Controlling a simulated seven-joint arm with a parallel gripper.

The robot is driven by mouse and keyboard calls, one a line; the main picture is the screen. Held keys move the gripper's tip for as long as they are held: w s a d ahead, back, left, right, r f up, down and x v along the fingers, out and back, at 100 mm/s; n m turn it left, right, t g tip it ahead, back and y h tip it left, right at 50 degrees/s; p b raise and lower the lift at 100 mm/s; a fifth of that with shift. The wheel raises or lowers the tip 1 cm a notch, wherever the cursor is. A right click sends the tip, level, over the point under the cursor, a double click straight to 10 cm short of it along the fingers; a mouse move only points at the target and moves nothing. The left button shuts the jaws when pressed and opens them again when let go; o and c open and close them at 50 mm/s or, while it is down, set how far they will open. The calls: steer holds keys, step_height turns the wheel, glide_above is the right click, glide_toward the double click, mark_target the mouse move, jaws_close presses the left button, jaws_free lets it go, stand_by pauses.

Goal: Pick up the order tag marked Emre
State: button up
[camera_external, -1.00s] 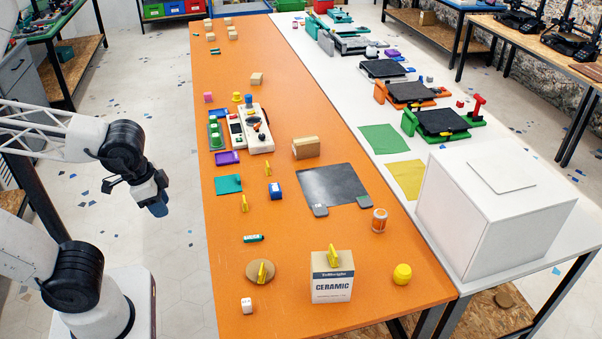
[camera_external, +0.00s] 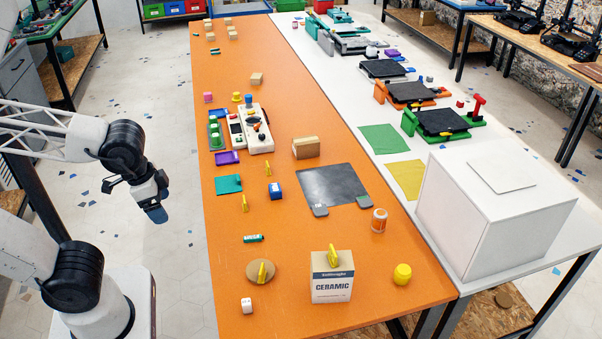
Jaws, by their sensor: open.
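No name can be read on any tag at this size, so I cannot tell which thing is the order tag marked Emre. Two small grey tag-like pieces lie at the near edge of a dark mat (camera_external: 335,184): the left one (camera_external: 320,210) and the right one (camera_external: 363,202). Small yellow pieces stand on the orange table (camera_external: 300,235), one (camera_external: 244,204) near the left edge, one (camera_external: 262,271) on a round cork disc (camera_external: 253,277), and one (camera_external: 333,256) on the CERAMIC box (camera_external: 331,285). My gripper (camera_external: 155,213) is open and empty, left of the table, beyond its edge.
A large white box (camera_external: 497,215) fills the near right. The table's near middle is mostly clear.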

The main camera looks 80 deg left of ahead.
steer(key=w+a+f+n+h, duration=0.2)
steer(key=w+n+h, duration=0.1)
steer(key=w+n, duration=0.3)
steer(key=w+a+f+n+h, duration=0.2)
steer(key=w+f+n+h, duration=0.15)
steer(key=w, duration=0.55)
steer(key=w+a+f+n+t, duration=0.4)
steer(key=w+a+f+n, duration=0.1)
steer(key=w+a+n, duration=0.5)
steer(key=n+t+y, duration=0.7)
steer(key=n, duration=1)
glide_toward(268, 168)
steer(key=w+a, duration=0.1)
steer(key=w+a+f, duration=0.1)
steer(key=shift+w+a, duration=0.15)
steer(key=shift+a, duration=0.25)
steer(key=shift+x, duration=1.3)
steer(key=shift+d+f, duration=0.1)
